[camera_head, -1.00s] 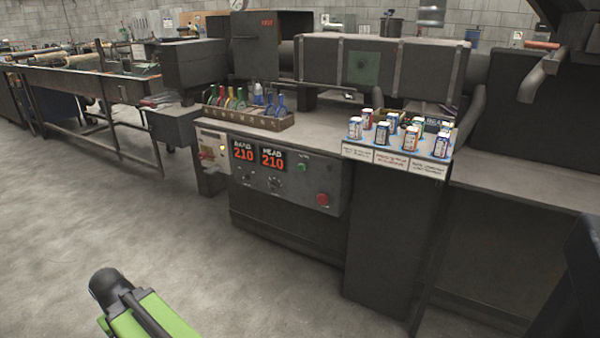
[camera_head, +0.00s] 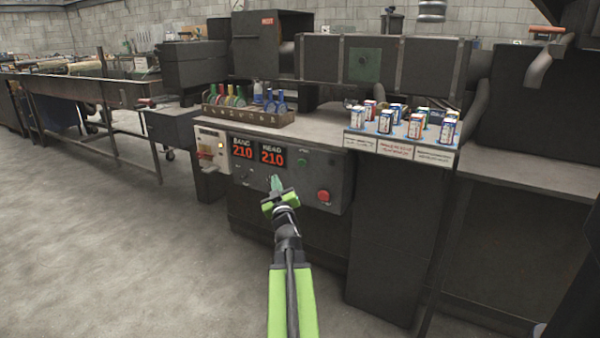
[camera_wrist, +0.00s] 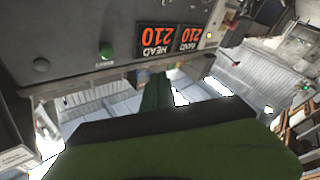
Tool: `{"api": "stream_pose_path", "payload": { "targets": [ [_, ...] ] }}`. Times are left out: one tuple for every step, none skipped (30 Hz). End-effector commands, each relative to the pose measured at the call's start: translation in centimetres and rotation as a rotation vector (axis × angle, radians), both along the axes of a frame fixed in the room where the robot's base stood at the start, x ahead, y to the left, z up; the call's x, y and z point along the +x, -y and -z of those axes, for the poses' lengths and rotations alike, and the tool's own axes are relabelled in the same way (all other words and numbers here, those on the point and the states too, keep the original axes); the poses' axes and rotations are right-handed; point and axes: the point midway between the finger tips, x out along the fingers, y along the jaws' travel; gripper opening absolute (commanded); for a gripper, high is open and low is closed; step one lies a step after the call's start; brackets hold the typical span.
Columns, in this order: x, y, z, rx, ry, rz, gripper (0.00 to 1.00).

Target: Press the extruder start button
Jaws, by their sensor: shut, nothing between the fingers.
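The wrist view is upside down.
The floor (camera_head: 130,255) at left is clear.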

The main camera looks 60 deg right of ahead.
Motion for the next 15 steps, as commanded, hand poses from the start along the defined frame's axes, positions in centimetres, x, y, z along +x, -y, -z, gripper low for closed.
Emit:
{"api": "stream_pose_path", "payload": {
  "targets": [
    [-1.2, 0.7, -0.3, -0.034, 0.011, 0.003, 0.0],
    [-1.7, 0.9, -0.6, -0.052, 0.016, 0.003, 0.0],
    [-2.1, 1.0, -0.9, -0.069, 0.021, 0.001, 0.0],
    [-2.3, 1.1, -1.1, -0.079, 0.024, 0.0, 0.0],
    [-2.5, 1.1, -1.3, -0.085, 0.026, -0.001, 0.0],
    [-2.6, 1.1, -1.4, -0.089, 0.026, -0.001, 0.0],
    [-2.6, 1.1, -1.4, -0.09, 0.027, -0.001, 0.0],
    [-2.6, 1.1, -1.4, -0.09, 0.026, -0.002, 0.0],
    [-2.5, 1.1, -1.4, -0.09, 0.026, -0.002, 0.0],
    [-2.5, 1.1, -1.4, -0.09, 0.026, -0.002, 0.0],
    [-2.5, 1.1, -1.4, -0.088, 0.027, -0.002, 0.0],
    [-2.5, 1.1, -1.4, -0.088, 0.027, -0.002, 0.0],
    [-2.5, 1.1, -1.4, -0.088, 0.026, -0.003, 0.0],
    [-2.5, 1.1, -1.4, -0.088, 0.026, -0.003, 0.0],
    [-2.5, 1.3, -1.4, -0.088, 0.027, -0.002, 0.0]
  ]
}}
